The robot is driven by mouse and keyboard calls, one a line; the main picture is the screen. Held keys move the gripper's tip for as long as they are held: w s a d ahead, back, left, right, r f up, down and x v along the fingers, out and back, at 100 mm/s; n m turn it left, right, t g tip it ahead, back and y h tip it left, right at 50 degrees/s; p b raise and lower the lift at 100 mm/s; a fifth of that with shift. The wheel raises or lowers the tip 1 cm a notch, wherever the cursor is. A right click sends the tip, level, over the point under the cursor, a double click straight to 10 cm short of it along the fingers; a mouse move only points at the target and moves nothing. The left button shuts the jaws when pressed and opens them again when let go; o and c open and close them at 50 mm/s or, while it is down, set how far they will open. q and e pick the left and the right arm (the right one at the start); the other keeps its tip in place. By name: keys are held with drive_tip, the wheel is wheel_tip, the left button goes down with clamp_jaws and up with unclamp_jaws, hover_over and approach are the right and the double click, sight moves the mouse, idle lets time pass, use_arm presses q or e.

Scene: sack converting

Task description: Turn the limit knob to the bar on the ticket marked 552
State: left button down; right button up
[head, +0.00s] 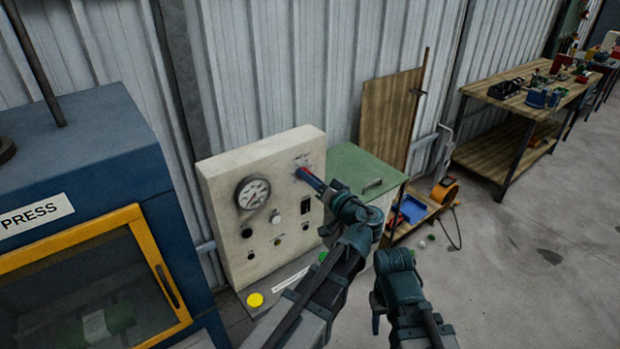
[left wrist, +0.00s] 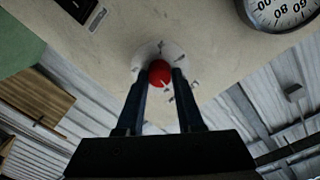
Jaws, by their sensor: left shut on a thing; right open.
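The red knob (left wrist: 159,73), which I take for the limit knob, sits on a pale round dial with dark marks on the cream control panel (head: 226,190). My left gripper (left wrist: 159,80) is shut on it, one finger on each side. In the head view the left gripper (head: 309,177) reaches the panel's upper right and mostly hides the knob. A small white pointer mark shows on the knob; the dial's marks are too small to read. I cannot make out a ticket marked 552. My right gripper (head: 376,312) is open, low in front of the panel, its fingers mostly hidden.
A pressure gauge (head: 253,193) and several small knobs and lamps are on the panel. A blue press (head: 90,150) stands left, a green cabinet (head: 352,165) right, and a workbench (head: 500,95) far right.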

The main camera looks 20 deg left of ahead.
use_arm(q)
drive_tip(key=shift+s+f+n, duration=0.1)
drive_tip(key=shift+n, duration=0.5)
use_arm(e)
drive_tip(key=shift+f, duration=0.1)
use_arm(q)
drive_tip(key=c, duration=0.5)
unclamp_jaws()
drive_tip(key=shift+c, duration=0.2)
